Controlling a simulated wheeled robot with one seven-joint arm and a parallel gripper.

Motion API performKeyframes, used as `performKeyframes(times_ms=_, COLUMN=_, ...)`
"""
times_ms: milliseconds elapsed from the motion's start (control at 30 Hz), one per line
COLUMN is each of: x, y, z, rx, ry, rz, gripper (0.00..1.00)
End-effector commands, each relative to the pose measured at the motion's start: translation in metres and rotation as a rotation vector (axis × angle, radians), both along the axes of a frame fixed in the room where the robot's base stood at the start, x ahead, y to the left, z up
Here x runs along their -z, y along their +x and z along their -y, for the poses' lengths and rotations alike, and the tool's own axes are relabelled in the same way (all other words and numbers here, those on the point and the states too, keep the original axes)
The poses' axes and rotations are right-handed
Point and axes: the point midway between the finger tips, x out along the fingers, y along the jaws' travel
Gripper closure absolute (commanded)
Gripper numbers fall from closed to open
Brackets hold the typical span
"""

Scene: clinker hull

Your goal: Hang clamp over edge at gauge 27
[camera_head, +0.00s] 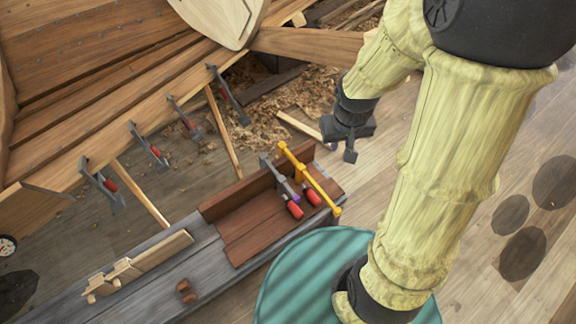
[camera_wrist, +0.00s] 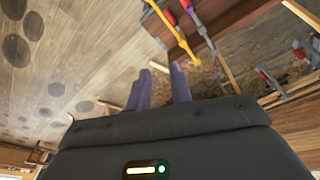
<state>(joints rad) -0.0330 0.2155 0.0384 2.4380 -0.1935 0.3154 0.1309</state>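Two clamps rest in a reddish-brown wooden tray (camera_head: 250,233) on the grey bench: a grey one (camera_head: 283,183) with a red handle and a yellow one (camera_head: 312,177) with a red handle. The yellow clamp also shows in the wrist view (camera_wrist: 178,36). Several grey clamps with red handles hang along the hull's plank edge (camera_head: 140,125). A round dial (camera_head: 7,245) stands at the far left; its reading is too small to tell. My gripper (camera_head: 345,148) is in the air right of and beyond the tray. In the wrist view its fingers (camera_wrist: 160,78) are apart, with nothing held.
A wooden plane-like tool (camera_head: 138,264) and a small brown block (camera_head: 186,291) lie on the grey bench (camera_head: 205,262). A teal round surface (camera_head: 310,275) is in front. Thin wooden props (camera_head: 140,194) lean under the hull. Shavings (camera_head: 262,115) cover the floor there.

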Motion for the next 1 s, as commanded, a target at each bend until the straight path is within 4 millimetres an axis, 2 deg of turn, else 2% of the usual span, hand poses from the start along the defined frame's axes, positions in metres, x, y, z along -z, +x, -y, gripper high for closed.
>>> performKeyframes(times_ms=33, x=0.009, y=0.012, z=-0.005, rx=-0.032, ry=-0.012, rz=-0.019, gripper=0.78)
performKeyframes(times_ms=200, x=0.047, y=0.045, z=-0.023, rx=-0.129, ry=-0.040, rz=-0.056, gripper=0.78)
performKeyframes(times_ms=367, x=0.090, y=0.068, z=-0.046, rx=-0.222, ry=-0.051, rz=-0.088, gripper=0.78)
performKeyframes(times_ms=500, x=0.132, y=0.081, z=-0.069, rx=-0.303, ry=-0.048, rz=-0.117, gripper=0.78)
performKeyframes(times_ms=700, x=0.198, y=0.084, z=-0.103, rx=-0.410, ry=-0.027, rz=-0.157, gripper=0.78)
performKeyframes(times_ms=800, x=0.224, y=0.081, z=-0.116, rx=-0.449, ry=-0.014, rz=-0.172, gripper=0.78)
performKeyframes(times_ms=900, x=0.240, y=0.079, z=-0.124, rx=-0.470, ry=-0.005, rz=-0.180, gripper=0.78)
performKeyframes(times_ms=1000, x=0.245, y=0.078, z=-0.126, rx=-0.478, ry=-0.003, rz=-0.182, gripper=0.78)
